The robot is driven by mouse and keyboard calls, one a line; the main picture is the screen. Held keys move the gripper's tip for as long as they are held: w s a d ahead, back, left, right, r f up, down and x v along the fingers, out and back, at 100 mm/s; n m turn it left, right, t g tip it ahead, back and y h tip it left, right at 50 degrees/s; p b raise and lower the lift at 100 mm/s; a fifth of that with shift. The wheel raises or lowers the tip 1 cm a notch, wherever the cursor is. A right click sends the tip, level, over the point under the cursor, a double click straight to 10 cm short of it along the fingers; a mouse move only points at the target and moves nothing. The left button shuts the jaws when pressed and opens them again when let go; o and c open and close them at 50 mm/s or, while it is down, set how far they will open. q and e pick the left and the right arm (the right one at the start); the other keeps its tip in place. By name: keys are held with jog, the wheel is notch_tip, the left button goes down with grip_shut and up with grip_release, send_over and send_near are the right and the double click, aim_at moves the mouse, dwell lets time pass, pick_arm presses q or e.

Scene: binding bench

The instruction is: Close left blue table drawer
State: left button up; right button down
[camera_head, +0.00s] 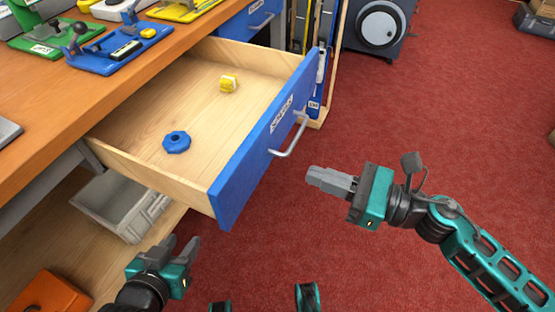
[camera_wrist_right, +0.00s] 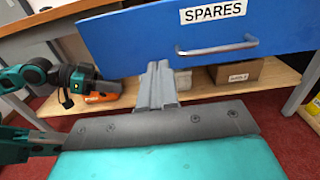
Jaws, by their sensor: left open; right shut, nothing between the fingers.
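The blue drawer front (camera_head: 262,140) stands pulled out from the wooden bench, with its wooden box open and a metal bar handle (camera_head: 291,139) on its face. A label reading SPARES shows on the blue front in the right wrist view (camera_wrist_right: 130,40). A blue knob (camera_head: 176,142) and a yellow part (camera_head: 228,84) lie inside. My right gripper (camera_head: 314,178) is shut and empty, in front of the drawer and apart from the handle in the head view. My left gripper (camera_head: 180,248) is open, low and left of the drawer's near corner.
The bench top (camera_head: 60,90) carries blue, green and yellow fixtures at its far end. Under the drawer are a grey bin (camera_head: 122,205) and an orange box (camera_head: 50,293) on a lower shelf. A second blue drawer (camera_head: 250,18) is further back.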

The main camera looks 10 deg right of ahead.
aim_at(262, 157)
jog(key=x, duration=0.7)
jog(key=shift+w+p, duration=0.1)
jog(key=shift+p, duration=0.25)
pick_arm(q)
jog(key=shift+s+a, duration=0.2)
jog(key=shift+a, duration=0.05)
pick_arm(e)
jog(key=shift+w+a, duration=0.35)
jog(key=shift+a, duration=0.25)
